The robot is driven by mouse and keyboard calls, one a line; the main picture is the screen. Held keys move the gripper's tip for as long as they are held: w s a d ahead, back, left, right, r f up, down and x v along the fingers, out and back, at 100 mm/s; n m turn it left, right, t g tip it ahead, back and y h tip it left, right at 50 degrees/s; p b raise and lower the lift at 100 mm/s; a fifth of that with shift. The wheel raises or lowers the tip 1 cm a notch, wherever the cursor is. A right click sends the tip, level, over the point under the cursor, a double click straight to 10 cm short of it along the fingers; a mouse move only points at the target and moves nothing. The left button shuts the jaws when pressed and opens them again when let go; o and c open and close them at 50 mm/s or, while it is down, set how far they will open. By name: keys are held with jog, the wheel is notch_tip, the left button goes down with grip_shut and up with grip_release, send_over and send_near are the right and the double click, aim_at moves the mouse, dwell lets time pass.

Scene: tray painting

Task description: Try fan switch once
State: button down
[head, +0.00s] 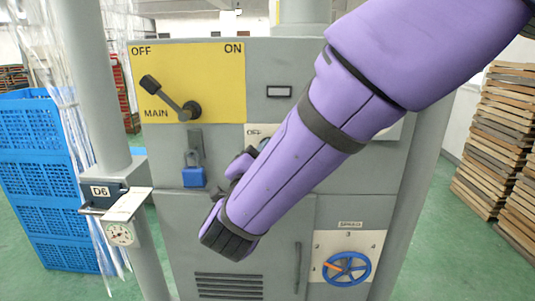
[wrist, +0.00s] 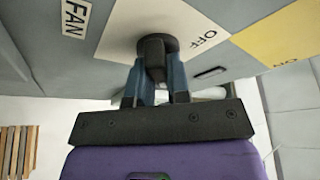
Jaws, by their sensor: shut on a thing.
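The fan switch is a black rotary knob (wrist: 155,48) on a pale plate with an OFF mark (wrist: 210,38), and a FAN label (wrist: 76,17) is beside the plate in the wrist view. My gripper (wrist: 156,78) is shut on the knob, with one blue-grey finger on each side of it. The knob's pointing direction is hard to tell behind the fingers. In the head view, my purple arm covers the knob and most of its plate (head: 254,130); only the plate's OFF corner shows clearly.
A yellow MAIN plate (head: 215,65) carries a black lever (head: 168,97) tilted toward OFF. Below it hangs a blue padlock (head: 193,177). A blue handwheel (head: 347,268) is low right, and a gauge box (head: 121,232) left. Blue crates (head: 40,170) and wooden stacks (head: 495,140) stand aside.

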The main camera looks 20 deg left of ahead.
dwell(0.5)
jog(key=c, duration=1.1)
grip_release()
jog(key=v, duration=1)
jog(key=shift+s+f, duration=0.1)
jog(key=shift+s, duration=0.3)
